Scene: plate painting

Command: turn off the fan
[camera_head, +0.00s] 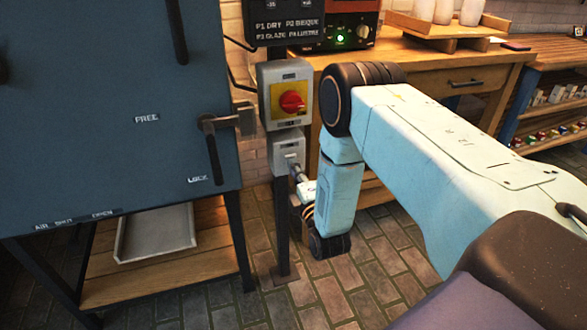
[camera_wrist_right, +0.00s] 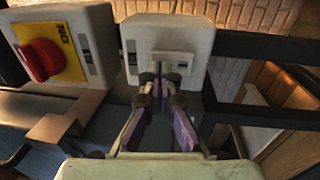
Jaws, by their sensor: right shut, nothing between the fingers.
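No fan shows in either view. A small pale grey switch box (camera_head: 288,145) sits on a dark post beside the blue-grey kiln, below a larger box. In the right wrist view the grey box (camera_wrist_right: 195,38) fills the top middle, with a narrow horizontal piece (camera_wrist_right: 172,57) on its face. My right gripper (camera_head: 296,172) is shut and empty, its tips at the front of this box. In the wrist view its fingertips (camera_wrist_right: 161,74) are together just below that piece; I cannot tell whether they touch it. My left gripper is out of view.
The larger box above holds a red rotary knob (camera_head: 292,102) on a yellow plate. The kiln door (camera_head: 110,100) with its handle (camera_head: 213,135) stands close on the left. A wooden workbench (camera_head: 450,75) is at the right behind my arm. Brick floor (camera_head: 300,300) is clear below.

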